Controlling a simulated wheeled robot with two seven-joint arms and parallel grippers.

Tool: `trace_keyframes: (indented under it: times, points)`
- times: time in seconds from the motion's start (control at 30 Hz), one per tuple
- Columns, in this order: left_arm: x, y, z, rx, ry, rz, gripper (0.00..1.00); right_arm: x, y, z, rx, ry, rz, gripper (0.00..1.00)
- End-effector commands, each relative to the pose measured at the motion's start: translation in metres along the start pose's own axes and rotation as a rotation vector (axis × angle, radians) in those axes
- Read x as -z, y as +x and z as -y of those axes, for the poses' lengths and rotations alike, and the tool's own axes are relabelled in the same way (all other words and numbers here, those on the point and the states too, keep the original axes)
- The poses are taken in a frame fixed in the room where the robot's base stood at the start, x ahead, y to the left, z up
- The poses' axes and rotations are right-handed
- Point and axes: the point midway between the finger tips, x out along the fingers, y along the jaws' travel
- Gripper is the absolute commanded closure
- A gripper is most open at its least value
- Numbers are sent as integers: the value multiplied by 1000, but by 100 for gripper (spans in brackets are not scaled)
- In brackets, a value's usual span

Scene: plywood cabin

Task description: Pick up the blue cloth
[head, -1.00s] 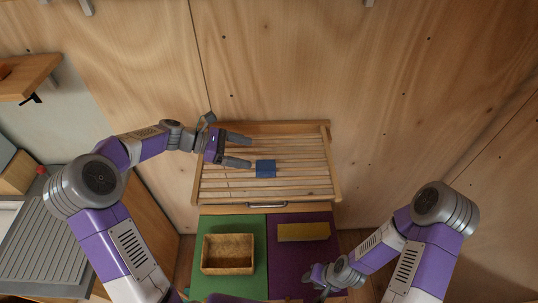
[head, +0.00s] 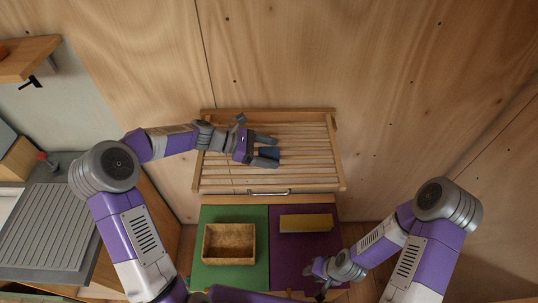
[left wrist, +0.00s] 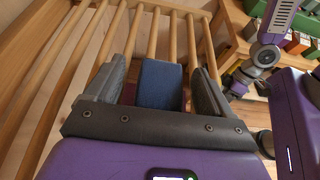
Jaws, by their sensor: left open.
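The blue cloth (head: 268,153) lies over the wooden slats of the rack (head: 300,177) in the head view, partly hidden by my left gripper. In the left wrist view the cloth (left wrist: 160,83) hangs between the two fingers, with a gap on each side. My left gripper (head: 270,151) is open around the cloth, its fingers pointing right; it also shows in the left wrist view (left wrist: 160,88). My right gripper (head: 320,277) is low by the purple mat, away from the cloth; its jaws are too small to read.
Below the rack, a woven basket (head: 229,259) stands on a green mat (head: 258,275). A yellow block-like thing (head: 306,223) lies on a purple mat (head: 290,252). A metal handle (head: 269,193) is on the rack's front edge. A ribbed grey drainer (head: 45,230) is at left; plywood wall stands behind.

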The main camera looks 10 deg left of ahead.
Motion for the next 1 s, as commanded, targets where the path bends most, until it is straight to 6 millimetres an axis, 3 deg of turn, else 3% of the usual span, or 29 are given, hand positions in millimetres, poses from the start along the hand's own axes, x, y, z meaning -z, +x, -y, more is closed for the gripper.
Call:
trace_keyframes:
  times: [0.23,0.6,0.87,1.0]
  points:
    - [0,1,0,-1,0,0,19,0,0,0,0,0,0,62]
    - [0,1,0,-1,0,0,72,0,0,0,0,0,0,62]
    - [-4,-1,0,-2,2,0,73,0,0,0,0,0,0,62]
    - [-22,-8,-1,-4,5,-1,73,0,-2,1,0,0,0,62]
